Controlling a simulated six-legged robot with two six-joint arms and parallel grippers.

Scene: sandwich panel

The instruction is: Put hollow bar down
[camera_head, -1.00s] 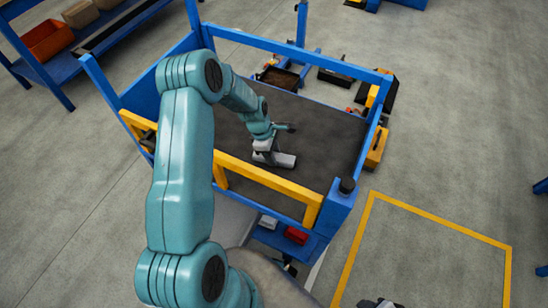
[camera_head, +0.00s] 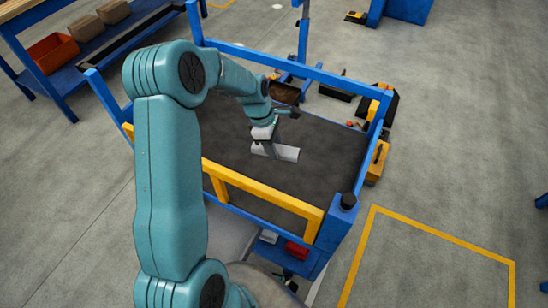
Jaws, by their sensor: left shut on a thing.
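The hollow bar (camera_head: 286,153) is a short, pale grey piece over the dark top of the blue cart (camera_head: 318,158). My left arm comes in from the left and reaches over the cart. My left gripper (camera_head: 268,142) is shut on the bar near its left part. The bar lies about level, close to the dark top. I cannot tell whether it touches that surface. The fingertips are small and partly hidden by the wrist. My right gripper is not in view.
Blue rails and a yellow front rail (camera_head: 262,192) border the cart top, which is clear around the bar. A shelf with an orange bin (camera_head: 54,47) is at upper left. A yellow-lined floor area lies at right.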

